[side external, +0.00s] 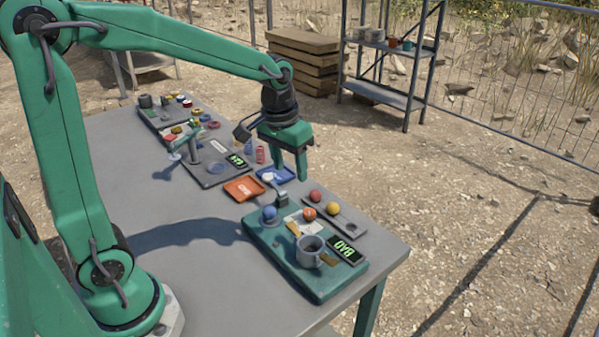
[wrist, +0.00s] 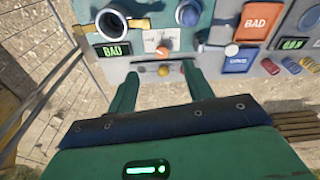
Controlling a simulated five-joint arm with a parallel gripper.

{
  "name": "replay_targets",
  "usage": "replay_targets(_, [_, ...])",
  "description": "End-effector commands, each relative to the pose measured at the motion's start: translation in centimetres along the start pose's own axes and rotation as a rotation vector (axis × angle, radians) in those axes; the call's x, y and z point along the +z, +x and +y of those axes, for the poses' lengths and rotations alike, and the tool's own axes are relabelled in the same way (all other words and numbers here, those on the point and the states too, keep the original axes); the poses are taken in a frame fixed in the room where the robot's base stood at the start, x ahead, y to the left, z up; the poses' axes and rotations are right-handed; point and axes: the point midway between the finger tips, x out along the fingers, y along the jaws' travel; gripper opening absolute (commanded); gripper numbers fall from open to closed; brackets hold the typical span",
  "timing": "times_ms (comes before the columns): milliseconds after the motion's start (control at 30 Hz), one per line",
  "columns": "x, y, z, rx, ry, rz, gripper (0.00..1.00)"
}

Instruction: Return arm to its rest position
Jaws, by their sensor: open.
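My arm is green and reaches from the lower left over the grey table (side external: 175,225) in the side external view. My gripper (side external: 290,176) hangs above the table's far edge with its fingers pointing down. In the wrist view, my gripper (wrist: 163,88) shows two green fingers spread apart, with nothing held between them. Below the fingers a grey holder strip (wrist: 145,69) carries an orange-yellow ball (wrist: 163,70). In the side external view this ball (side external: 333,208) sits beside a red ball (side external: 315,195).
A green board (side external: 310,290) with a metal cup (side external: 309,250) and a "BAD" display (side external: 346,252) stands at the near end. An orange "BAD" tray (side external: 243,189), a blue tray (side external: 275,174) and more boards lie beyond. Shelving (side external: 392,50) and crates (side external: 303,60) stand behind.

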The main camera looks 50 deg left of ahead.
Motion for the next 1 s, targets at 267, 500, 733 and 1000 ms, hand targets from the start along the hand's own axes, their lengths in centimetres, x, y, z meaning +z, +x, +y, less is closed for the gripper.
replay_targets(267, [4.0,-3.7,-0.4,0.014,0.046,0.098,0.51])
replay_targets(500, [7.6,-5.8,-0.9,0.022,0.085,0.178,0.51])
replay_targets(733, [11.0,-6.9,-1.3,0.028,0.122,0.256,0.51])
replay_targets(1000, [14.0,-7.1,-1.8,0.031,0.155,0.324,0.51])
